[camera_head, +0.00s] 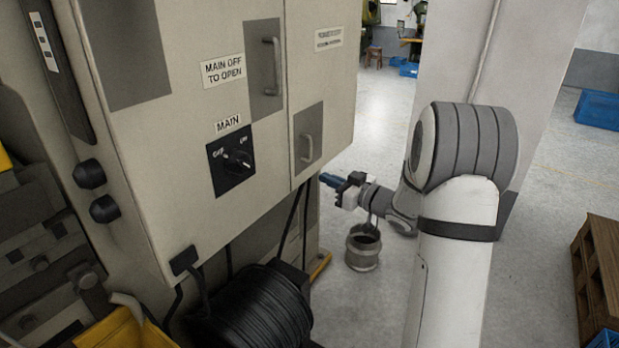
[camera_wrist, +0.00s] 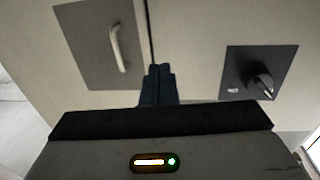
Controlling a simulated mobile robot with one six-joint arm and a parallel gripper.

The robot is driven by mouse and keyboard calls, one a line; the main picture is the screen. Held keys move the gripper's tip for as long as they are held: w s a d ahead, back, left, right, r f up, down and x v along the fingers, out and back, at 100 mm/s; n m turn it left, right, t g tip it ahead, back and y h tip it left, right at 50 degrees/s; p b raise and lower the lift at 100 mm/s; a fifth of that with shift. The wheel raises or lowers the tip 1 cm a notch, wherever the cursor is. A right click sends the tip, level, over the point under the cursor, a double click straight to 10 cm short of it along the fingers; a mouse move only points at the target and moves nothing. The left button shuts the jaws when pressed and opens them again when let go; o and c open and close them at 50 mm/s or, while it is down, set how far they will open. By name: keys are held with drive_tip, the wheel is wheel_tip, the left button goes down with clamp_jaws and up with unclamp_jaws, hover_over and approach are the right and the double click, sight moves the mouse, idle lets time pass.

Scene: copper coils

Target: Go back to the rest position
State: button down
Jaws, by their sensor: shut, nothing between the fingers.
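My gripper (camera_head: 331,180) is beside the lower right edge of a beige electrical cabinet (camera_head: 180,130) in the head view. In the wrist view my gripper (camera_wrist: 159,72) has its dark blue fingers together, with nothing between them, in front of the cabinet face. A handle (camera_wrist: 118,48) is to the left of the fingers and a black main switch (camera_wrist: 249,73) to their right. The switch (camera_head: 231,161) also shows in the head view, with its OFF and ON marks. I cannot tell whether the fingertips touch the cabinet.
A grey bucket-like container (camera_head: 363,248) stands on the floor below my wrist. A black cable coil (camera_head: 255,310) is under the cabinet. A wooden pallet (camera_head: 600,270) is at the right, and a blue crate (camera_head: 597,109) is farther back. A pale column (camera_head: 535,80) stands behind my arm.

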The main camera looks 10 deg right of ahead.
drive_tip(key=s+d+r+m+g+h, duration=0.1)
drive_tip(key=s+d+r+m+h, duration=0.15)
drive_tip(key=s+h, duration=0.35)
drive_tip(key=s+d+r+m+g+h, duration=0.1)
drive_tip(key=s+m+g+h, duration=0.1)
drive_tip(key=s+m+h, duration=0.35)
drive_tip(key=s+a+f+g, duration=0.2)
drive_tip(key=s+a+g, duration=0.2)
drive_tip(key=s, duration=0.7)
drive_tip(key=s+a+f+g, duration=0.3)
drive_tip(key=s+a+g, duration=0.1)
drive_tip(key=s, duration=0.8)
